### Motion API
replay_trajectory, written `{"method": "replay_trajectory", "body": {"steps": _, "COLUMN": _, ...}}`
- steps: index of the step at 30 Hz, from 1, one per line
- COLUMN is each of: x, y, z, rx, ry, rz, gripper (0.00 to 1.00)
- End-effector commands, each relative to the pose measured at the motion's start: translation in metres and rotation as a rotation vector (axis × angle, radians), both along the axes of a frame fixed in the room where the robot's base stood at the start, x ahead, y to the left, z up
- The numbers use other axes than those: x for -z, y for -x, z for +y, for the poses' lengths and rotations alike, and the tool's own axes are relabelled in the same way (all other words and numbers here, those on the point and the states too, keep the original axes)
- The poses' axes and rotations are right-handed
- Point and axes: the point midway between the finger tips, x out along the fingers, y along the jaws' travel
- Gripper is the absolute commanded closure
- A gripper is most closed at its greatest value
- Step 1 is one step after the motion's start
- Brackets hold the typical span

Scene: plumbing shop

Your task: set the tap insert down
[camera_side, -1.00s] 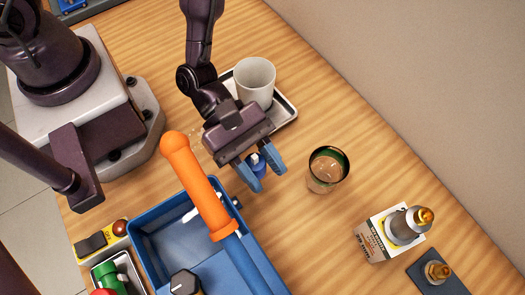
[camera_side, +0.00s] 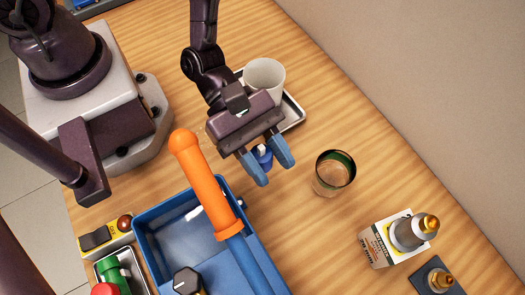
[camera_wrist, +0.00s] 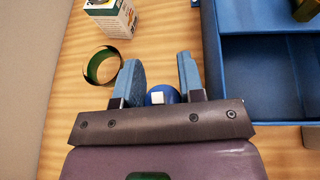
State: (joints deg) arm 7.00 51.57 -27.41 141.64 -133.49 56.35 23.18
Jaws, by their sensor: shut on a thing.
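The tap insert (camera_side: 262,153) is a small blue piece with a white top. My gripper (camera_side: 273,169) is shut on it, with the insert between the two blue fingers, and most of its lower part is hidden. In the wrist view, the blue rounded insert (camera_wrist: 160,90) with a white square end sits between the finger bases of my gripper (camera_wrist: 158,64). I cannot tell how far the insert is from the wooden table (camera_side: 310,225).
A green-rimmed glass (camera_side: 334,174) stands right of my gripper. A white cup (camera_side: 266,75) on a metal tray (camera_side: 293,112) is behind. A blue bin (camera_side: 170,240) with an orange-handled tool (camera_side: 203,185) is at lower left. A carton (camera_side: 376,247) bearing a metal fitting stands right.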

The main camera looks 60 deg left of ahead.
Motion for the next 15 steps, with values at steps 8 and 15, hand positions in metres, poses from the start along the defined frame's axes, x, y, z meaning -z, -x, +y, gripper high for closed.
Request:
{"method": "replay_trajectory", "body": {"steps": 8, "x": -0.002, "y": 0.000, "z": 0.000, "rx": 0.000, "ry": 0.001, "rz": -0.001, "gripper": 0.87}}
{"method": "replay_trajectory", "body": {"steps": 15, "x": -0.029, "y": 0.000, "z": 0.000, "rx": 0.001, "ry": 0.001, "rz": -0.007, "gripper": 0.87}}
